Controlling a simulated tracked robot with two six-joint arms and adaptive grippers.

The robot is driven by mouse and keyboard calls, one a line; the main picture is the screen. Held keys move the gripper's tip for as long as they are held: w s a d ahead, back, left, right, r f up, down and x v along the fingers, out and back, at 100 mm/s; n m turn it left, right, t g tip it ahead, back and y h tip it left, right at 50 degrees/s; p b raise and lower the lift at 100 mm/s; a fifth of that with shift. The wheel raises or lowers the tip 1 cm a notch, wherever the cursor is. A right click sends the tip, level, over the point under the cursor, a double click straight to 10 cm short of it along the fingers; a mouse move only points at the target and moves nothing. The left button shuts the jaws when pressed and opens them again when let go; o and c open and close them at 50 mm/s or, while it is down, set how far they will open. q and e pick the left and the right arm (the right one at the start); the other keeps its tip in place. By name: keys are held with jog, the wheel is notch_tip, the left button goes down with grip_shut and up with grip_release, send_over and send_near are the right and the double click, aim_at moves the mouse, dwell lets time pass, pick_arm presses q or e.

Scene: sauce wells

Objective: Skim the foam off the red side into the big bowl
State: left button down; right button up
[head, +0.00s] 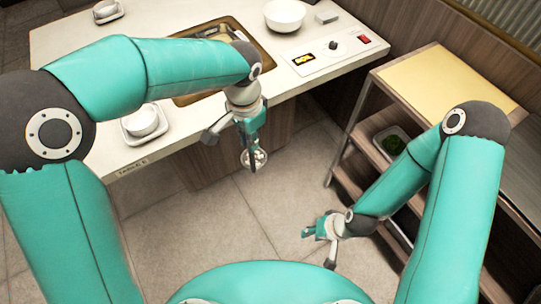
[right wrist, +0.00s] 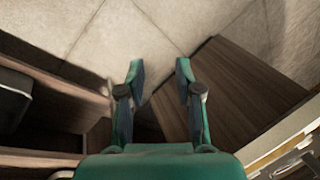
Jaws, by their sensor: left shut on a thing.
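My left gripper (head: 249,128) is shut on a skimmer (head: 261,157), whose round perforated head hangs low in front of the table edge, over the floor. The big white bowl (head: 285,14) stands on the table at the back. The sunken well with a brass rim (head: 181,101) lies in the tabletop, mostly hidden behind my left arm. Its red side and any foam cannot be made out. My right gripper (head: 318,229) hangs low over the floor, away from the table. In the right wrist view it (right wrist: 160,72) is open and empty.
A control panel (head: 311,61) with a knob and red switch sits right of the well.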

jog(key=w+a+r+n+t+y, duration=0.1)
jog(key=w+a+r+n+t, duration=0.1)
jog(key=w+n, duration=0.2)
jog(key=n+t+y, duration=0.4)
jog(key=n+y, duration=0.3)
jog(key=n, duration=0.3)
send_near(252, 159)
jog(key=x, duration=1.1)
jog(key=shift+w+a+f, duration=0.1)
jog(key=shift+a, duration=0.05)
grip_shut()
pick_arm(q)
jog(key=c, duration=1)
grip_release()
jog(key=shift+c, duration=0.2)
